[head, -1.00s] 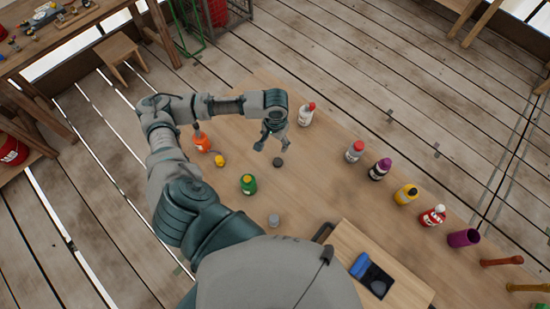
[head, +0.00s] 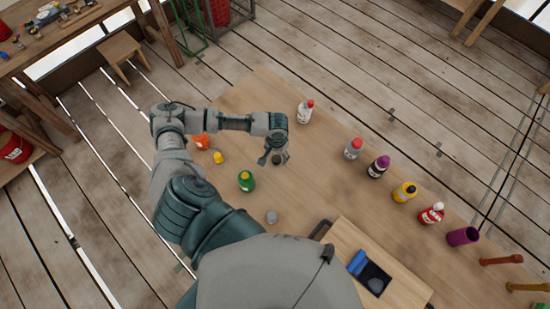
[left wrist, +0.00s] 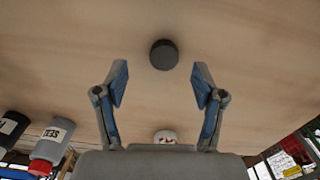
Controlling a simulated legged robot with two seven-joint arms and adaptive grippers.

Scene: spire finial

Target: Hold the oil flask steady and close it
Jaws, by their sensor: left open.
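A round dark cap (head: 277,160) lies on the wooden table. In the left wrist view the dark cap (left wrist: 164,54) sits just beyond and between my fingertips. My left gripper (head: 272,158) is open and empty above the table beside this cap; both spread fingers show in the left wrist view (left wrist: 160,85). No readable label marks the oil flask, so I cannot tell which bottle it is. A green bottle (head: 246,183) with a yellow top and an orange bottle (head: 201,142), partly hidden by my arm, stand left of the gripper. My right gripper is not in view.
A white bottle with a red cap (head: 305,113) stands behind the gripper. Several bottles, such as a purple-capped one (head: 379,167), line the table's right side. A yellow piece (head: 218,157), a grey piece (head: 271,217) and a wooden box (head: 405,283) are nearer.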

